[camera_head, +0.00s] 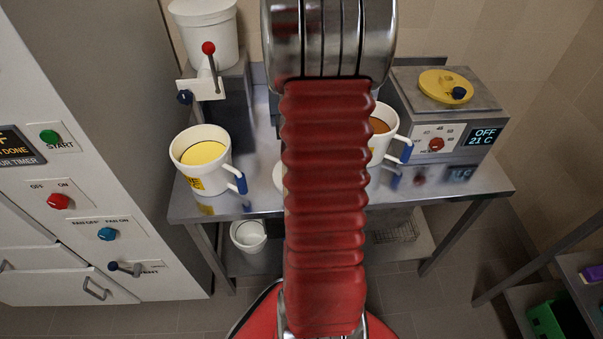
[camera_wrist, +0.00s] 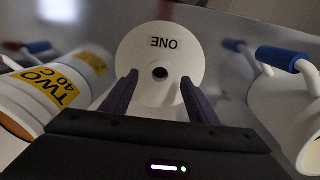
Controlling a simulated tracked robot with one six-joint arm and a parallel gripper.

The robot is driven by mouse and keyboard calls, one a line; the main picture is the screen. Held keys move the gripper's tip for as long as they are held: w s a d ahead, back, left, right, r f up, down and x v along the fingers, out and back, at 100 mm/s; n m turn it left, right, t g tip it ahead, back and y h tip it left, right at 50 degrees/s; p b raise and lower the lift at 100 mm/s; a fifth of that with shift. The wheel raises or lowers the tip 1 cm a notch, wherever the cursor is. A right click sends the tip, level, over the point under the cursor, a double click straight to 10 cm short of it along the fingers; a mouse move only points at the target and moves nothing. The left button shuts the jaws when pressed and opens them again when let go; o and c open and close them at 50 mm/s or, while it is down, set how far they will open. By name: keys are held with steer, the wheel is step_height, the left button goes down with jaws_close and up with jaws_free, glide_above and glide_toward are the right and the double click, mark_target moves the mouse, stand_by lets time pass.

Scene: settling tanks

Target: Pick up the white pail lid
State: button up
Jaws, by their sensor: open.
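The white pail lid (camera_wrist: 190,62) is a round white disc with "ONE" printed on it, upside down in the wrist view, and a small dark knob (camera_wrist: 160,72) at its middle. My gripper (camera_wrist: 158,82) is open, its two dark fingers reaching toward the lid with the knob showing between them. I cannot tell whether the fingers touch the lid. In the head view my red arm hides the gripper and most of the lid; only a white edge (camera_head: 278,178) shows on the metal bench.
A white pail with yellow contents (camera_head: 203,155) stands left on the bench (camera_head: 440,190). Another pail with orange contents (camera_head: 393,140) stands right, partly behind my arm. In the wrist view, pails (camera_wrist: 45,90) (camera_wrist: 285,105) flank the lid closely.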

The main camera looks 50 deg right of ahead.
steer(key=shift+f, duration=1.5)
steer(key=c, duration=1.1)
step_height(320, 180, up, 10)
steer(key=shift+r, duration=0.1)
